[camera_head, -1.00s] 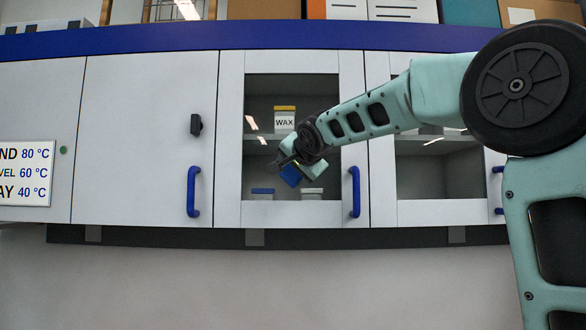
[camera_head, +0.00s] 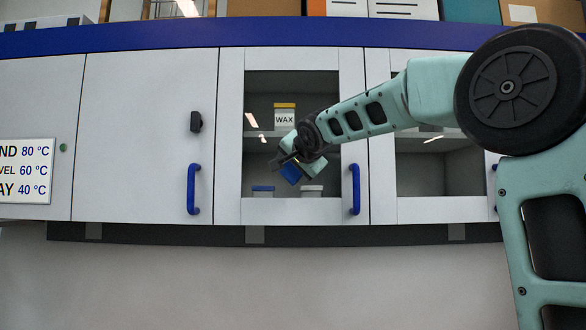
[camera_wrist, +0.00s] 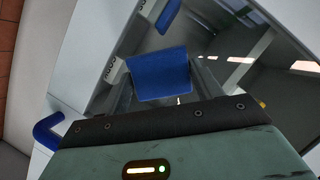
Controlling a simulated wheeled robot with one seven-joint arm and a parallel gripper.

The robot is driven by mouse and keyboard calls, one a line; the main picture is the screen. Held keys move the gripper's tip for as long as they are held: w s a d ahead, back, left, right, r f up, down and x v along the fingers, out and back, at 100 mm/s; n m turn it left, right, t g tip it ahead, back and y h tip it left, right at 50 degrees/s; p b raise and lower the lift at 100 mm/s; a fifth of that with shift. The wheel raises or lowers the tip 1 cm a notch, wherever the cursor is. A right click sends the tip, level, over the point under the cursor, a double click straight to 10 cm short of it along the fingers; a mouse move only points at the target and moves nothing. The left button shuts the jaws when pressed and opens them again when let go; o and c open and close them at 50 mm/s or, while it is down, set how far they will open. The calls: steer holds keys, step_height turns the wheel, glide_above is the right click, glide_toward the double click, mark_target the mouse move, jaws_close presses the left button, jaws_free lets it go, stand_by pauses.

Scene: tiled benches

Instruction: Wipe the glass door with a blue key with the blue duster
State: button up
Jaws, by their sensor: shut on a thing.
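My gripper (camera_head: 287,165) is shut on the blue duster (camera_head: 291,174), in front of the middle glass door (camera_head: 262,94). In the wrist view the duster (camera_wrist: 160,75) is a blue block between the two grey fingers. The duster is over the lower half of the pane; I cannot tell whether it touches the glass. The door has a pale frame and a blue handle (camera_head: 355,189) at its right. A second glass door (camera_head: 440,172) is at the right, partly behind my arm. I cannot make out a blue key on either door.
Behind the middle pane stand a WAX jar (camera_head: 284,115) on the upper shelf, and a blue-lidded jar (camera_head: 262,191) and a white-lidded jar (camera_head: 312,191) below. A solid door (camera_head: 145,140) at the left has a dark lock (camera_head: 196,122) and a protruding blue handle (camera_head: 193,189).

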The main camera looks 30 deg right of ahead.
steer(key=shift+w+d, duration=0.15)
steer(key=shift+w, duration=0.05)
steer(key=shift+d, duration=0.1)
steer(key=s+d+p, duration=0.2)
steer(key=d, duration=0.1)
steer(key=shift+p, duration=0.4)
stand_by(0.3)
steer(key=shift+a+f+b, duration=0.1)
steer(key=shift+a+b, duration=0.05)
steer(key=shift+b, duration=0.15)
steer(key=shift+w+a+b, duration=0.4)
steer(key=shift+a+b, duration=0.15)
steer(key=shift+b, duration=0.5)
